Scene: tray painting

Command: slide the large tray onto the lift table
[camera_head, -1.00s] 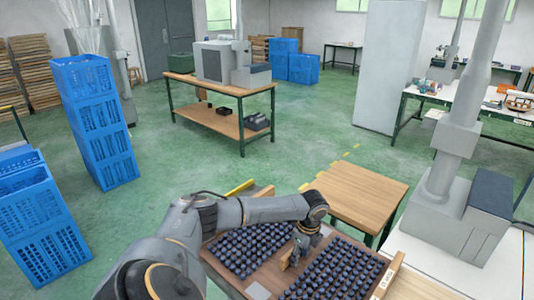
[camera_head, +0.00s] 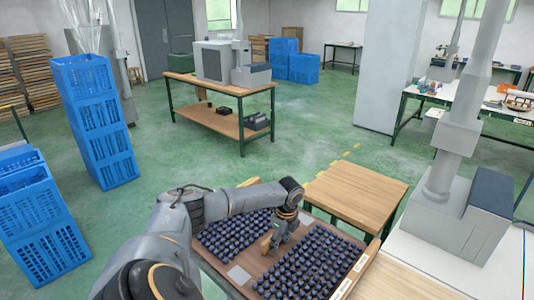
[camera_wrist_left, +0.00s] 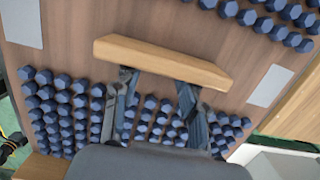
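The large tray (camera_head: 257,260) is brown, with rows of dark blue hexagonal pieces in two blocks and a bare strip between. It lies at the bottom middle of the head view, and its bare wood also shows in the left wrist view (camera_wrist_left: 150,20). A light wooden bar (camera_wrist_left: 160,62) sits on this strip. My left gripper (camera_head: 272,243) is down at the bar. In the wrist view its fingers (camera_wrist_left: 155,83) stand apart, tips at the bar's near edge; contact is unclear. My right gripper is out of view. Which surface is the lift table is not clear.
A wooden-topped table (camera_head: 356,193) stands just behind the tray. A pale wooden surface (camera_head: 393,283) lies to the tray's right, beside a white table (camera_head: 500,280) with a grey column machine (camera_head: 450,222). Blue crates (camera_head: 103,120) stand at left. Green floor (camera_head: 190,165) is free beyond.

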